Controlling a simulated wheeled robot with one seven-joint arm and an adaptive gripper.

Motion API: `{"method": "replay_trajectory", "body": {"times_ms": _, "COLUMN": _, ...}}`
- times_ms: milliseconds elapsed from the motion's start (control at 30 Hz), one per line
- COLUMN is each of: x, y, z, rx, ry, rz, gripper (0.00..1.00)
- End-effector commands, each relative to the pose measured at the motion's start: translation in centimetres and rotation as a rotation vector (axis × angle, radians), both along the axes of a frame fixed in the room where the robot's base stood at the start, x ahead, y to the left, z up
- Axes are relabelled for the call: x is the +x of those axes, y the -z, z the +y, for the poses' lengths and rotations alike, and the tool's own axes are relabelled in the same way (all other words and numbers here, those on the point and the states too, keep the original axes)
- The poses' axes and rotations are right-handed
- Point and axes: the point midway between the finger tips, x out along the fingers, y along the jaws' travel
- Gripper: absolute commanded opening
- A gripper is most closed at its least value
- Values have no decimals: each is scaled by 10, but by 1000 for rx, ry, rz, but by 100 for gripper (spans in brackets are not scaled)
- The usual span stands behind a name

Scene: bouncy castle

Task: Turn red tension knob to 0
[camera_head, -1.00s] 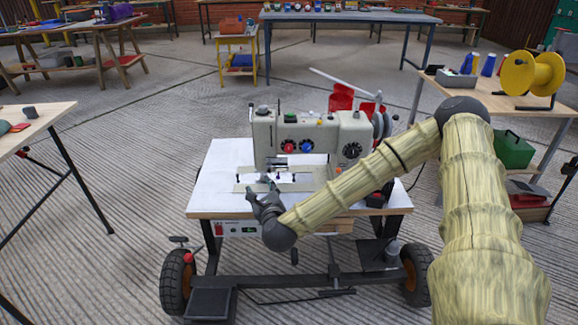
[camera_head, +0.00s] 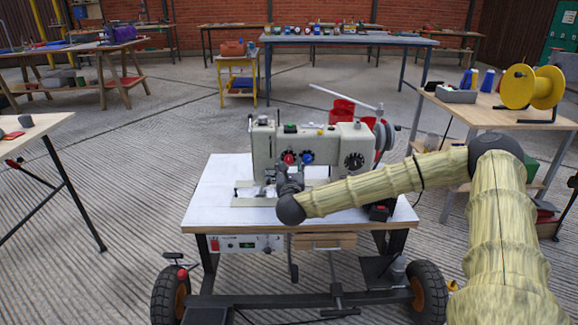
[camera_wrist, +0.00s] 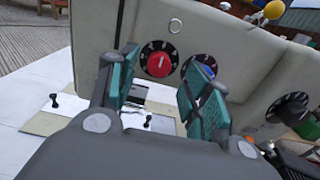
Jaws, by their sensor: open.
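The red tension knob (camera_wrist: 158,64) sits on a black numbered dial on the front of the sewing machine; its setting is too small to read surely. In the head view the red knob (camera_head: 289,158) shows just above my gripper (camera_head: 284,172). In the wrist view my gripper (camera_wrist: 155,85) is open, its teal finger pads apart, with the red knob seen between them and ahead. The fingers do not appear to touch the knob. A blue knob (camera_wrist: 203,66) on a similar dial is to the right, partly hidden by the right finger. The machine (camera_head: 335,143) stands on a white-topped wheeled table (camera_head: 217,190).
A black dial (camera_wrist: 290,108) is further right on the machine's face. The machine's bed and small black-headed parts (camera_wrist: 54,100) lie below the gripper. Red cones or spools (camera_head: 342,110) stand behind the machine. A workbench with a yellow reel (camera_head: 530,87) is at right.

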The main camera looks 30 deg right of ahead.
Motion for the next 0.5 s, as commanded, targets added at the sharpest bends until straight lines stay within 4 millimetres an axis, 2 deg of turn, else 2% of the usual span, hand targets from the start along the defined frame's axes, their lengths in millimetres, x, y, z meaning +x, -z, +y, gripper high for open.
{"method": "replay_trajectory", "body": {"times_ms": 200, "x": 21, "y": 1, "z": -13, "rx": -1, "ry": 0, "rz": -1, "gripper": 49}}
{"method": "replay_trajectory", "body": {"times_ms": 500, "x": 28, "y": 0, "z": -17, "rx": 0, "ry": -1, "rz": 0, "gripper": 49}}
